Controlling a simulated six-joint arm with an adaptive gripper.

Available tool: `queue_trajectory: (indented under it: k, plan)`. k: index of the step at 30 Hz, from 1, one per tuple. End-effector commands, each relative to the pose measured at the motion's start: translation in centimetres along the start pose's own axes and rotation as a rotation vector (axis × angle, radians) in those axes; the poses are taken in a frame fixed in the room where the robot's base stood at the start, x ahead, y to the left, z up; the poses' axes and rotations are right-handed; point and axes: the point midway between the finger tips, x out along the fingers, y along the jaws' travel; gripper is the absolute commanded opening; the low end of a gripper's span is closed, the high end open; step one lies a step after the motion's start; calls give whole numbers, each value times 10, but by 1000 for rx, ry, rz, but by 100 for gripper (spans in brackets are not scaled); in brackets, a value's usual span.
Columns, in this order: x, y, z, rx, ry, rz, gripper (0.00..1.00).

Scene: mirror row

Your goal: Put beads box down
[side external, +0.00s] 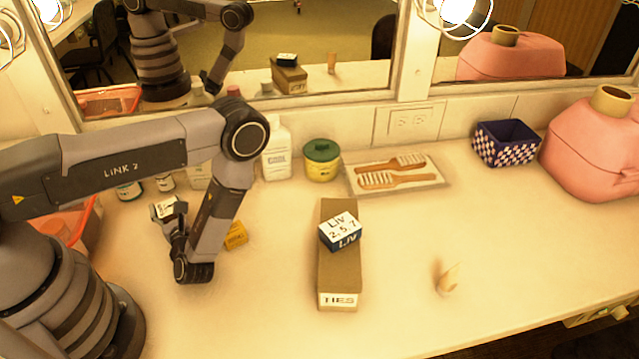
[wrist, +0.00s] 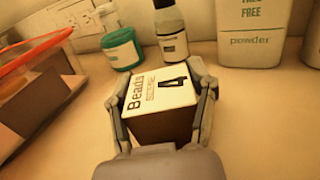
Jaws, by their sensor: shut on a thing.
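The beads box (wrist: 158,120) has brown sides and a white top marked "Beads" and "4". In the wrist view it sits between both fingers of my gripper (wrist: 162,92), which is shut on it. In the side external view my gripper (side external: 172,222) is low at the left of the counter, and the box's white top (side external: 166,208) shows beside it. The fingers hide part of the box. I cannot tell whether its underside touches the counter.
A yellow box (side external: 236,236) lies just right of my gripper. Bottles and jars, including a green-lidded jar (side external: 321,161), stand along the back. A red-orange tray (wrist: 28,52) is at left. A long TIES box (side external: 339,270) carries a LIV box (side external: 341,231). Counter right of it is mostly clear.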

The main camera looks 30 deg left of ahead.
Motion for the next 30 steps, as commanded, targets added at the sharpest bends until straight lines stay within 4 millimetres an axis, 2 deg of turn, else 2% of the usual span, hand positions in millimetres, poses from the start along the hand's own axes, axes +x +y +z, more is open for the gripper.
queue_trajectory:
  k: [1,7,18,23,30]
  plan:
    - [0,0,-1,1,0,0,58]
    - [0,0,0,0,0,0,83]
    - [0,0,3,-1,0,0,83]
    - [-18,-2,2,1,0,-7,83]
    - [-64,-2,2,-1,0,-10,83]
